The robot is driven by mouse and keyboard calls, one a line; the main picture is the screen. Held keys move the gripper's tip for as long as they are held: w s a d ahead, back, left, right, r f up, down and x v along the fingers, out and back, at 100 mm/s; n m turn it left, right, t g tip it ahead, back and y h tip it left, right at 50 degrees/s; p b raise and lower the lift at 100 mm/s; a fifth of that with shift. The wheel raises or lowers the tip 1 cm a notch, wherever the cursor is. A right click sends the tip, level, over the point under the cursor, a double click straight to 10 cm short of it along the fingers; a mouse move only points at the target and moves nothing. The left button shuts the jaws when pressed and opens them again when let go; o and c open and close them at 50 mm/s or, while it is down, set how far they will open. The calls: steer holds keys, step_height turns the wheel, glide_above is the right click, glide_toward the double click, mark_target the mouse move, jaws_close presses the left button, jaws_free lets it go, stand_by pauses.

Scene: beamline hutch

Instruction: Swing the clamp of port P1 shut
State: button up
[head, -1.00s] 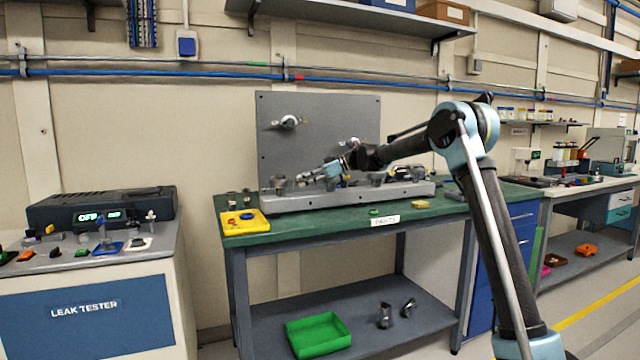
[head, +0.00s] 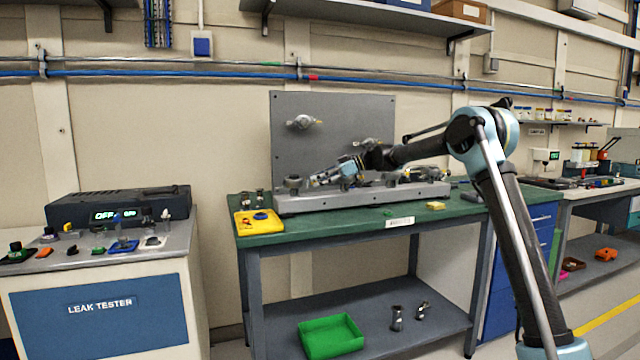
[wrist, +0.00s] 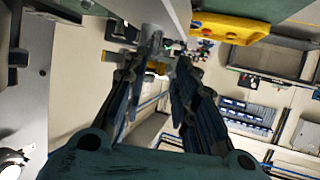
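A grey rail-like fixture (head: 360,200) lies along the back of the green bench, with several round metal ports on top. One port (head: 293,184) stands at its left end. Two more metal fittings, left (head: 304,122) and right (head: 372,143), sit on the upright grey panel. No label P1 is readable, and I cannot tell which clamp belongs to it. My gripper (head: 318,180) reaches leftward low over the fixture, just right of the left-end port. In the wrist view my gripper (wrist: 168,52) has its fingers apart, with nothing clearly held. I cannot tell whether it touches a clamp.
A yellow tray (head: 245,229) sits at the bench's left front corner. A sponge-like yellow block (head: 435,206) lies at the right front. A green bin (head: 331,349) and loose metal fittings (head: 397,318) are on the lower shelf. The leak tester bench (head: 100,310) stands left.

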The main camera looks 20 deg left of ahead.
steer(key=v, duration=1.2)
steer(key=shift+f, duration=0.15)
steer(key=shift+w, duration=0.15)
